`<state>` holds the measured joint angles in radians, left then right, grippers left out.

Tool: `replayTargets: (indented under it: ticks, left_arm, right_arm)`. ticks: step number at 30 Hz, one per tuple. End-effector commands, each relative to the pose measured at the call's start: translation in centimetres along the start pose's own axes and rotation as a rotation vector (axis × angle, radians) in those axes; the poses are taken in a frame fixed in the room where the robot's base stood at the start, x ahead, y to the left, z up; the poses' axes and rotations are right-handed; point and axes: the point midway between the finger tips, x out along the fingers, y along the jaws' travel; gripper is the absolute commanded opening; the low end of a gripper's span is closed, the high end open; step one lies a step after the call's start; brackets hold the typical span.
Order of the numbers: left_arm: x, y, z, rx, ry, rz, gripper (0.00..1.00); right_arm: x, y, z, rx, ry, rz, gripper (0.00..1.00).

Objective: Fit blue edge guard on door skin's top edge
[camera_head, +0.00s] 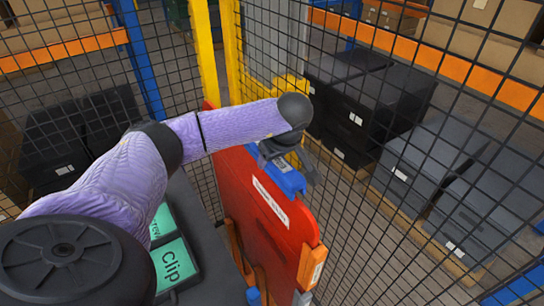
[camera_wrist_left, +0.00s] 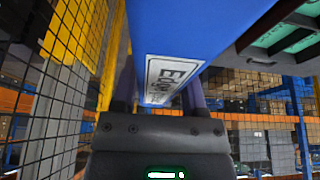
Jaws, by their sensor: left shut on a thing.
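The red door skin (camera_head: 258,212) stands upright in the middle of the head view, with a white label on its face. The blue edge guard (camera_head: 291,182) is at the door skin's upper edge, below my left gripper (camera_head: 296,166). In the left wrist view, the blue edge guard (camera_wrist_left: 200,28) fills the top middle, with a white label reading "Edg…". My left gripper (camera_wrist_left: 158,85) is shut on it, one finger on each side. The arm hides part of the top edge, so I cannot tell whether the guard is seated or just above it. My right gripper is not in view.
Orange supports (camera_head: 312,266) hold the door skin's side. A dark table with a green bin labelled "Clip" (camera_head: 174,264) lies to the left. Black mesh fencing and a yellow post (camera_head: 205,55) stand behind. Dark crates (camera_head: 368,100) are beyond the mesh.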

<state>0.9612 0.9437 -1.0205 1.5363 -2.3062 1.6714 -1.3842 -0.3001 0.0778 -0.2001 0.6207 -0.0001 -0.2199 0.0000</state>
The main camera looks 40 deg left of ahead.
Motion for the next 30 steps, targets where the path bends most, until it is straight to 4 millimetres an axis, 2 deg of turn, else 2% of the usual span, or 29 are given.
replayTargets:
  ticks: [30]
  left_arm:
    - [0.66, 0.01, 0.27, 0.0, 0.0, 0.001, 0.0]
  right_arm:
    - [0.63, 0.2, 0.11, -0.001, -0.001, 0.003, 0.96]
